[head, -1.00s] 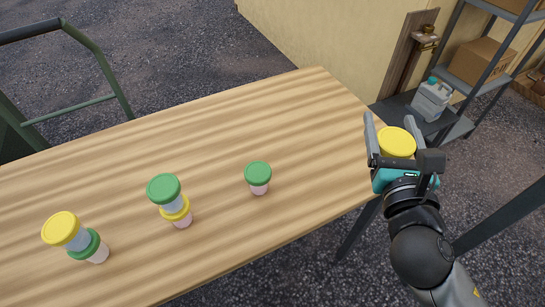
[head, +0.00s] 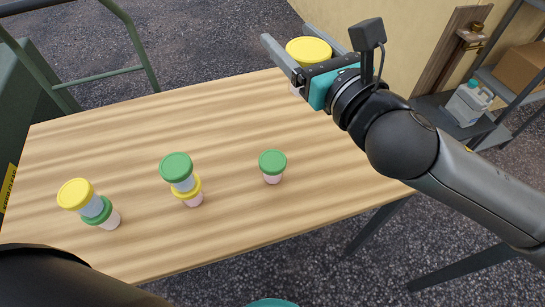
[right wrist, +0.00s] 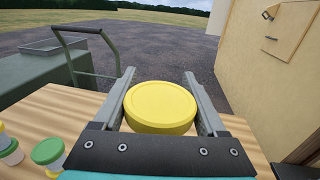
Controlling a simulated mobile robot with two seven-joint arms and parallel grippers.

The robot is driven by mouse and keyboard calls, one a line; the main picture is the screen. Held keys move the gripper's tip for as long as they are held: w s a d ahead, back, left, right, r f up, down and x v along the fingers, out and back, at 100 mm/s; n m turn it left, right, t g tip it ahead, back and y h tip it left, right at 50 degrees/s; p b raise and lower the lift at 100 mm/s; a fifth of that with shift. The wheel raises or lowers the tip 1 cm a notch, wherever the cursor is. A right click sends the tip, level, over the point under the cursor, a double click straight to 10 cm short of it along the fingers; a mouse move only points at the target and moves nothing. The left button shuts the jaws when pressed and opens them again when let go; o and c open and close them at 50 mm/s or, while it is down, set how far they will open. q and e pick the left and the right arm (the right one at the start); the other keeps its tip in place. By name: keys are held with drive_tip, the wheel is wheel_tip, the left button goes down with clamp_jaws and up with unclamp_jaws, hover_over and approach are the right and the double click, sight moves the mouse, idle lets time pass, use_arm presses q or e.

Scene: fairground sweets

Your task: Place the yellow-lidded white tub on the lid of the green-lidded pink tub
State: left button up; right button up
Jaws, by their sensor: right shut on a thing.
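My right gripper (head: 304,62) is shut on the yellow-lidded white tub (head: 309,49), its fingers on either side. The tub is held upright beyond the table's far edge in the head view. Its yellow lid (right wrist: 160,104) fills the space between the fingers in the right wrist view; its pale body is mostly hidden. A green-lidded pink tub (head: 272,166) stands alone on the table, lid bare, nearer the camera than the gripper. My left gripper is not in view; a dark arm part of mine crosses the lower left.
On the wooden table (head: 120,140), a green-lidded tub (head: 177,168) sits on a yellow-lidded one (head: 190,193). At left, a yellow-lidded tub (head: 77,195) sits tilted-looking on a green-lidded one (head: 105,215). The table's far middle is clear. Metal shelves (head: 485,110) stand at right.

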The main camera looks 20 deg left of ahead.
drive_tip(key=s+a+n+g+y, duration=0.1)
drive_tip(key=a+n+g+y, duration=0.15)
drive_tip(key=a, duration=0.25)
drive_tip(key=b, duration=0.7)
hover_over(272, 162)
drive_tip(key=x, duration=0.4)
wheel_tip(272, 162, down, 16)
drive_tip(key=shift+g, duration=0.35)
wheel_tip(272, 162, down, 4)
drive_tip(key=shift+w+f+b, duration=0.1)
drive_tip(key=shift+w+b, duration=0.05)
drive_tip(key=shift+b, duration=0.65)
drive_tip(key=o, duration=1.3)
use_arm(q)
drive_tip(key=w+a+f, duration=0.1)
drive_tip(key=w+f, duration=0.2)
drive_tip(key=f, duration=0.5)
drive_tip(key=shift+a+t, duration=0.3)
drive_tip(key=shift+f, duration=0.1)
